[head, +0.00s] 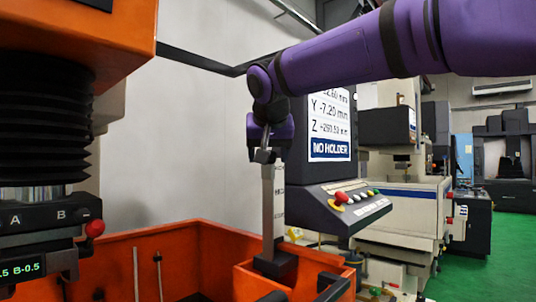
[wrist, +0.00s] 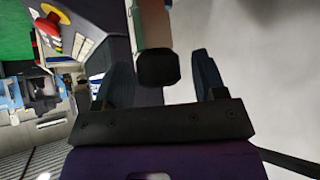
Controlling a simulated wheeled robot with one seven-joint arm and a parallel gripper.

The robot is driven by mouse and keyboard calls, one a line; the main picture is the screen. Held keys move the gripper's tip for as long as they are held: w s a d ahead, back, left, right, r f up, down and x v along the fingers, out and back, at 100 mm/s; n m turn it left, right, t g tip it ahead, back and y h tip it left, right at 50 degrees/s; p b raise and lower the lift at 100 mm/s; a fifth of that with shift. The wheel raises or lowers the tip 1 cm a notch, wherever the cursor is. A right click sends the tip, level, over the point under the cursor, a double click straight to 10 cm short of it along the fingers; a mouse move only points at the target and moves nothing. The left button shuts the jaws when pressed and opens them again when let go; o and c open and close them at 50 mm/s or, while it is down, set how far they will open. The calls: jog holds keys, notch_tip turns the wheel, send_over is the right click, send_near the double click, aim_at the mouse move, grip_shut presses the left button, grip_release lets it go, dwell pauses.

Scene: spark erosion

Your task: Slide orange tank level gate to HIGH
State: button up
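The tank (head: 210,245) is orange and open-topped, at the lower middle of the head view. At its right part a tall, pale grey upright bar (head: 268,205) with small dark marks rises from a black block (head: 275,266); it looks like the level gate. No HIGH label can be read. My gripper (head: 265,155) points down at the top of this bar. In the wrist view a black knob (wrist: 157,70) on a pale post (wrist: 152,25) lies between my two fingers. Gaps show on both sides of the knob, so my gripper is open around it, not closed on it.
A dark control console (head: 335,205) with coloured buttons stands just right of the bar, below a readout screen (head: 330,125). The machine head (head: 45,110) with black bellows hangs at the left. Green floor (head: 495,260) is clear at the far right.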

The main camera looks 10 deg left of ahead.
jog(key=v, duration=1)
jog(key=shift+s+r, duration=0.3)
jog(key=shift+d, duration=0.1)
jog(key=s+d+f+g+h, duration=0.1)
jog(key=s+d+f, duration=0.15)
jog(key=d, duration=0.65)
jog(key=s+d+f+m, duration=0.1)
jog(key=d+f, duration=0.3)
jog(key=d, duration=0.4)
jog(key=s+d+f+g+h, duration=0.1)
jog(key=d+f, duration=0.3)
jog(key=d, duration=0.5)
jog(key=s+d+f+m, duration=0.1)
jog(key=s+d+f, duration=0.6)
jog(key=s+f, duration=0.2)
jog(key=s+d+f+m+g, duration=0.1)
jog(key=s+d+f, duration=0.6)
jog(key=s+f, duration=0.2)
jog(key=shift+s+d+f, duration=0.15)
jog(key=shift+d+f, duration=0.1)
jog(key=shift+f, duration=0.65)
